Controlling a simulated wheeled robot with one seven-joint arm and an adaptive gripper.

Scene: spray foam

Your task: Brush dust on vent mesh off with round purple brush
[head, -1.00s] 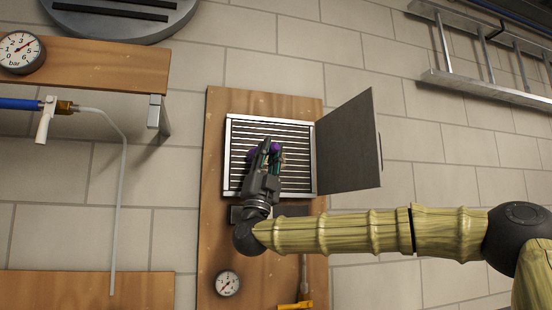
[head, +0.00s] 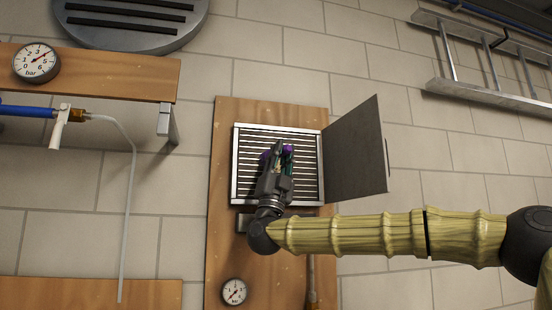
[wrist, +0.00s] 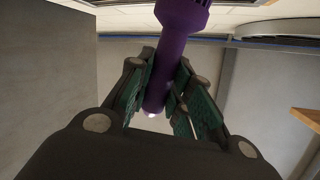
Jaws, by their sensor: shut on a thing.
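The vent mesh (head: 249,165) is a square of dark horizontal slats in a pale metal frame, mounted on a wooden wall board. My gripper (head: 280,158) is in front of the mesh, near its middle. It is shut on the round purple brush (wrist: 172,60), whose purple handle shows between the fingers in the wrist view. A bit of the brush's purple also shows at the gripper in the head view (head: 265,155). The brush's bristles are not clearly visible, and I cannot tell whether they touch the mesh. Dust cannot be made out on the slats.
A grey door panel (head: 355,150) stands open at the mesh's right side. A pressure gauge (head: 234,292) sits low on the wooden board (head: 225,240). At left are a shelf (head: 120,77) and a blue pipe with valve (head: 62,115). A ladder (head: 480,95) hangs at upper right.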

